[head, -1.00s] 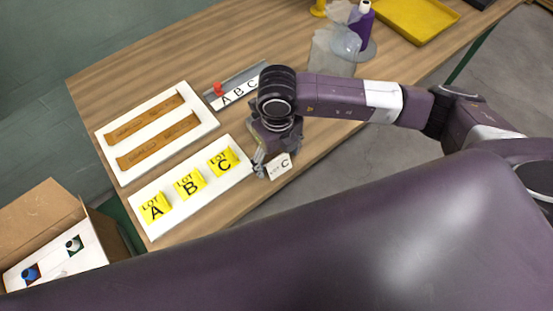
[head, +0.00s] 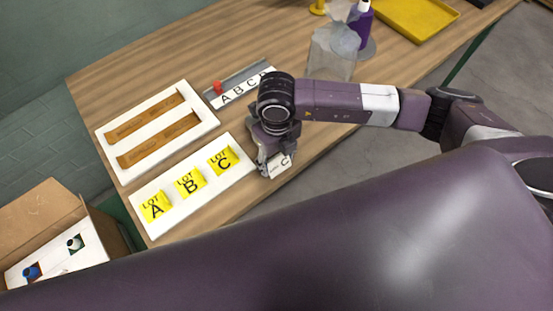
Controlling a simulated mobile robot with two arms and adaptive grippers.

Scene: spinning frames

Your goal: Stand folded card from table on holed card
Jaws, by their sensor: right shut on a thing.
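A small white folded card (head: 281,167) with a black "C" stands on the wooden table, just right of the white board with the yellow cards. My right gripper (head: 269,169) points down and is shut on it, covering its left part; I cannot tell whether the card still touches the table. The white holed card (head: 52,250) lies in the open cardboard box at the lower left. A blue thing and a pale thing show in its dark holes. My left gripper is not in view.
The cardboard box (head: 105,228) has raised flaps. A white board (head: 207,190) carries yellow LOT A, B and C cards. A white tray (head: 198,103) holds two brown strips. A grey rack (head: 240,83) has letters. A purple bottle (head: 361,24) stands behind my right arm.

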